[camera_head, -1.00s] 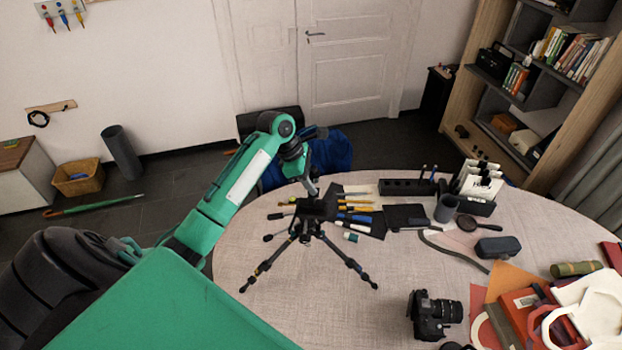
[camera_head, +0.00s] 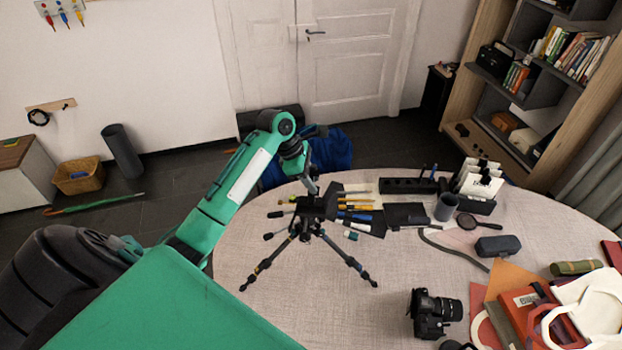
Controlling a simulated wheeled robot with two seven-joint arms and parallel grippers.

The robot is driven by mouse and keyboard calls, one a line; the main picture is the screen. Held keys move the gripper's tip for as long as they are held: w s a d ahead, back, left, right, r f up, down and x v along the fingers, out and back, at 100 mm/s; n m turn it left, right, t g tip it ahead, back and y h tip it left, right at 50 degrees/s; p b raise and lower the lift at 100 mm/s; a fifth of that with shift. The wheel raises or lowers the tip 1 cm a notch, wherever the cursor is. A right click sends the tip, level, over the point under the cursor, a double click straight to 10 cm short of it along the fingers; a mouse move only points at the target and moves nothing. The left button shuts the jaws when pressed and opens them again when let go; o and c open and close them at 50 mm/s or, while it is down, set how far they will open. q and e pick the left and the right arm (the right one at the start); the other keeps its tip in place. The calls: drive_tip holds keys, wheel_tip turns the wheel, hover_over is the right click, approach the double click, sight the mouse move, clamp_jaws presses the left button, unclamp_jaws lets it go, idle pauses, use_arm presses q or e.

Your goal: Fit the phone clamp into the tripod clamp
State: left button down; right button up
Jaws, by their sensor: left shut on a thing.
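The black tripod (camera_head: 304,237) stands upright on the round table with its legs spread. My left gripper (camera_head: 314,189) points down right at the tripod's head and is shut on a small dark thing, which I take for the phone clamp (camera_head: 314,203). The dark clamp and the tripod clamp overlap in this view, so I cannot tell whether they are joined or only touching. My right gripper is not in view.
Pens and brushes lie on a dark mat (camera_head: 372,224) just right of the tripod. A camera (camera_head: 432,313), a glasses case (camera_head: 498,246), a magnifier (camera_head: 470,221) and a cup (camera_head: 446,207) are farther right. The table's front middle (camera_head: 330,315) is clear.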

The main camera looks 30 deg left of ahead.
use_arm(q)
drive_tip(key=shift+f, duration=0.25)
idle(0.4)
drive_tip(key=shift+f, duration=0.5)
drive_tip(key=c, duration=1)
unclamp_jaws()
drive_tip(key=shift+o, duration=0.2)
drive_tip(key=shift+a+r, duration=0.15)
drive_tip(key=shift+r, duration=0.15)
drive_tip(key=b+v, duration=0.3)
drive_tip(key=v, duration=1)
drive_tip(key=shift+b, duration=0.3)
drive_tip(key=shift+s, duration=0.1)
